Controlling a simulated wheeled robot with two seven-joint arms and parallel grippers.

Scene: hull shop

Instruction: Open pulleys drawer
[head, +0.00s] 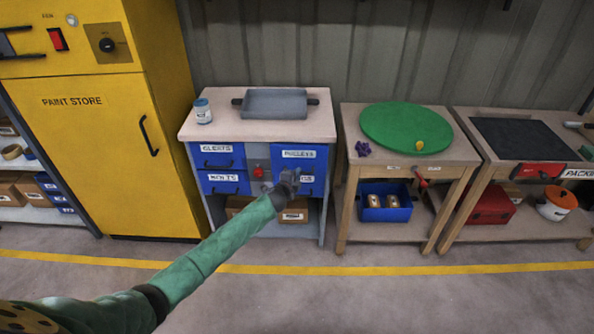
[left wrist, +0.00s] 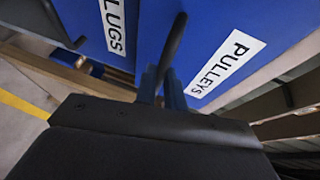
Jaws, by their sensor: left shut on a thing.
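The blue pulleys drawer (head: 310,163) is at the upper right of the workbench, with a white label. Its front also fills the right of the left wrist view (left wrist: 240,25). My left gripper (head: 289,178) is in front of it, shut on the drawer's dark bar handle (left wrist: 175,42). The gripper hides part of the lugs drawer label below. The drawer front looks flush or nearly so; I cannot tell whether it stands slightly out. My right gripper is not in view.
The cleats drawer (head: 218,160) and another blue drawer (head: 224,187) are on the left, shut. A grey tray (head: 275,105) and a jar (head: 203,112) stand on the bench top (head: 230,128). A yellow paint cabinet (head: 95,165) stands left. The floor in front is clear.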

